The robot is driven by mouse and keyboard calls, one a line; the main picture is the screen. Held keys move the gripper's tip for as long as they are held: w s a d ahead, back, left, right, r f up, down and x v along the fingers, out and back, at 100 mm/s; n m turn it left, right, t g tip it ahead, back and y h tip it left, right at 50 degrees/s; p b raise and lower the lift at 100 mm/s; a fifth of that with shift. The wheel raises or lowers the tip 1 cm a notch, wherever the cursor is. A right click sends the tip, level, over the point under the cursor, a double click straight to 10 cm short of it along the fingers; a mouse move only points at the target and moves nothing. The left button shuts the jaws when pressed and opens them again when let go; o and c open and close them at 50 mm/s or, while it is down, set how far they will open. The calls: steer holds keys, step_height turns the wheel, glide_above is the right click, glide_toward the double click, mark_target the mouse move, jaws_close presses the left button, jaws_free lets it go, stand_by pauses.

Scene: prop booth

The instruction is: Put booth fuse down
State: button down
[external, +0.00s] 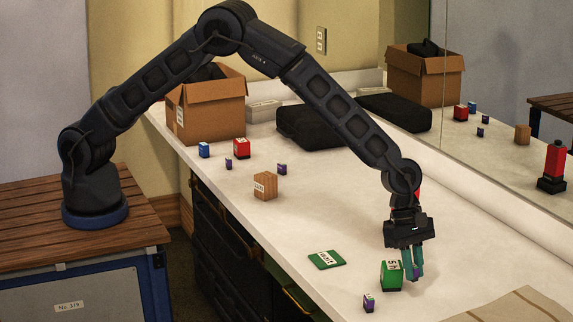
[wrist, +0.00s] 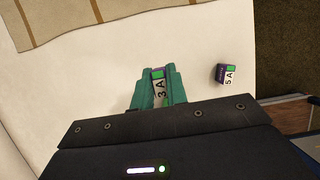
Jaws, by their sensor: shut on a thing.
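My gripper (external: 412,272) is shut on a small purple fuse with a white and green label (wrist: 158,88), which reads 3 A in the wrist view. The teal fingers (wrist: 156,90) cover most of its sides. In the external view the fingertips point down, low over the white counter, just right of a green block (external: 391,276). I cannot tell whether the fuse touches the counter. A second small purple fuse (external: 369,303), marked 5 A, stands apart near the counter's front edge; it also shows in the wrist view (wrist: 226,75). A flat green labelled card (external: 327,260) lies to the left.
A wooden cube (external: 265,186), a red block (external: 241,148), a blue block (external: 204,150) and two small purple blocks stand farther back. A tan striped cloth (external: 502,309) covers the near right. Counter right of my gripper is clear.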

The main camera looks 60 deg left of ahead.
mark_target(412, 305)
steer(key=shift+f, duration=3.1)
steer(key=shift+f, duration=0.1)
steer(key=c, duration=1.4)
jaws_free()
